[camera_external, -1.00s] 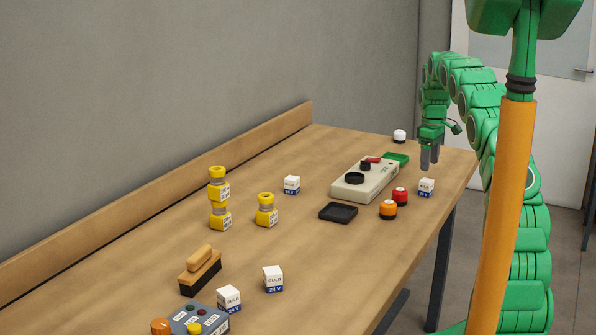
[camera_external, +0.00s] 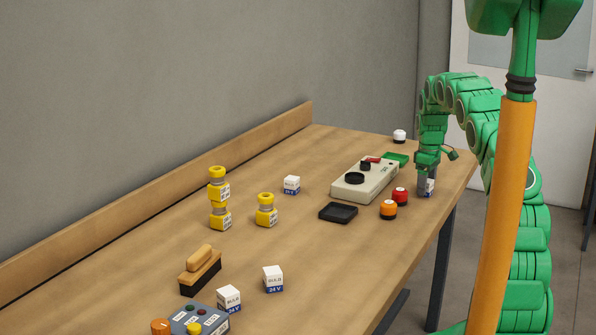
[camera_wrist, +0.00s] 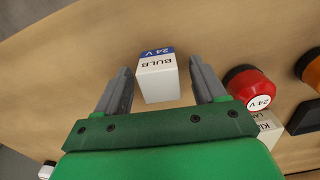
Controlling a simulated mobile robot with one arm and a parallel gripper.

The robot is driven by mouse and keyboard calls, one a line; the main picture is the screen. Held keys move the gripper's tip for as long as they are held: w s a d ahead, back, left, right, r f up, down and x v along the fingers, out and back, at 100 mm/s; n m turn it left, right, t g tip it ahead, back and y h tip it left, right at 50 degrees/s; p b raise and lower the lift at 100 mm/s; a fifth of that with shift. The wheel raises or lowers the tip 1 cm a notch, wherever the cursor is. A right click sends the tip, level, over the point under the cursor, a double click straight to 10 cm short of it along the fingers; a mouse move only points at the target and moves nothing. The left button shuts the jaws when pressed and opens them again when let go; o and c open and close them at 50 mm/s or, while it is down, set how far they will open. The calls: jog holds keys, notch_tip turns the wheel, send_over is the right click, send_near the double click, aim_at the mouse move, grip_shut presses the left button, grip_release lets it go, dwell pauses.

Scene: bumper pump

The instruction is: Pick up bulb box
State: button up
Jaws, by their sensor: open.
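A white bulb box (camera_wrist: 158,80) with a blue "24 V" band stands on the table, seen in the wrist view between my two fingers. My gripper (camera_wrist: 160,88) is open, with one finger on each side of the box and a gap showing at both sides. In the external view my gripper (camera_external: 427,190) is lowered around the bulb box (camera_external: 430,187), which is partly hidden by the fingers. Other similar bulb boxes stand on the table: one near the back (camera_external: 291,185), and two at the front, one (camera_external: 273,279) right of the other (camera_external: 229,298).
A red-capped lamp (camera_wrist: 250,88) stands close beside my right finger in the wrist view. An orange-capped lamp (camera_external: 388,209), a black tray (camera_external: 338,212) and a beige control box (camera_external: 350,190) are nearby. The table's right edge is close to my gripper.

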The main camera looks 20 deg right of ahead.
jog(key=c, duration=1)
jog(key=shift+r, duration=0.1)
jog(key=shift+c, duration=0.2)
jog(key=shift+r, duration=1.75)
jog(key=s+a+r, duration=0.3)
jog(key=s+r, duration=0.6)
jog(key=s, duration=0.4)
jog(key=shift+s+a+r, duration=0.25)
